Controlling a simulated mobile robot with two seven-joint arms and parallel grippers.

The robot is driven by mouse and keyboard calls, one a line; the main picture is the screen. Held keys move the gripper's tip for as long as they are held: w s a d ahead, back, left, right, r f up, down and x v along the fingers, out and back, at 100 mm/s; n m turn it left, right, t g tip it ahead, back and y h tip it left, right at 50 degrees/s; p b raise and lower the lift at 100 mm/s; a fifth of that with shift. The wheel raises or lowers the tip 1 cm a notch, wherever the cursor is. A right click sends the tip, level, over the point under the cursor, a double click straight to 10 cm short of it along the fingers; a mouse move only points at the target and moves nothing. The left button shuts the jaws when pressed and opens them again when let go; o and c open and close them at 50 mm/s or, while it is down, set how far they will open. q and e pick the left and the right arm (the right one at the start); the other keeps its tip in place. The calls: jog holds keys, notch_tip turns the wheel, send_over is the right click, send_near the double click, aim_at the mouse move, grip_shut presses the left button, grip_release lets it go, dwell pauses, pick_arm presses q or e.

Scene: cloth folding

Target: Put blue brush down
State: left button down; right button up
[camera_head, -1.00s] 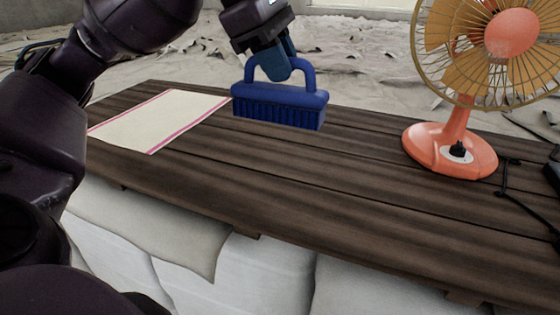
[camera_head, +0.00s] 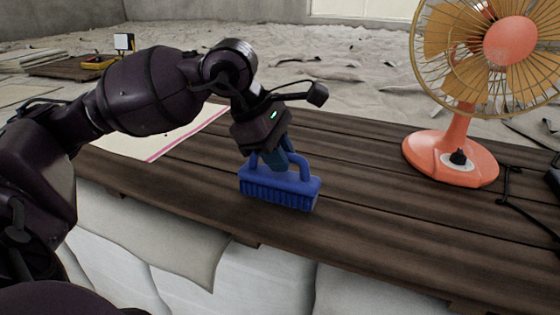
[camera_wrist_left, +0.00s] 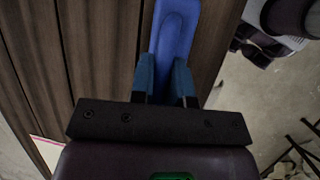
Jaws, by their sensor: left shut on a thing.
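The blue brush (camera_head: 280,190) is at the wooden table's top, bristles down and handle up, near the table's front edge. My left gripper (camera_head: 278,160) is shut on its handle from above. Whether the bristles press fully on the planks is hard to tell. In the left wrist view the brush (camera_wrist_left: 176,35) lies between the two blue fingers (camera_wrist_left: 166,80), over the dark planks. My right gripper is not in view.
The dark wooden table (camera_head: 370,220) has clear planks right of the brush. An orange fan (camera_head: 450,158) stands at the right with a black cord beside it. A cream cloth with a pink border (camera_head: 165,145) lies at the left, partly behind my arm.

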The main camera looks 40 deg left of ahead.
pick_arm(q)
jog(key=shift+f, duration=0.6)
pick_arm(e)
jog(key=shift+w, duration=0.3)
pick_arm(q)
jog(key=shift+f, duration=0.1)
jog(key=shift+f, duration=0.1)
jog(key=c, duration=1.3)
grip_release()
jog(key=shift+o, duration=1)
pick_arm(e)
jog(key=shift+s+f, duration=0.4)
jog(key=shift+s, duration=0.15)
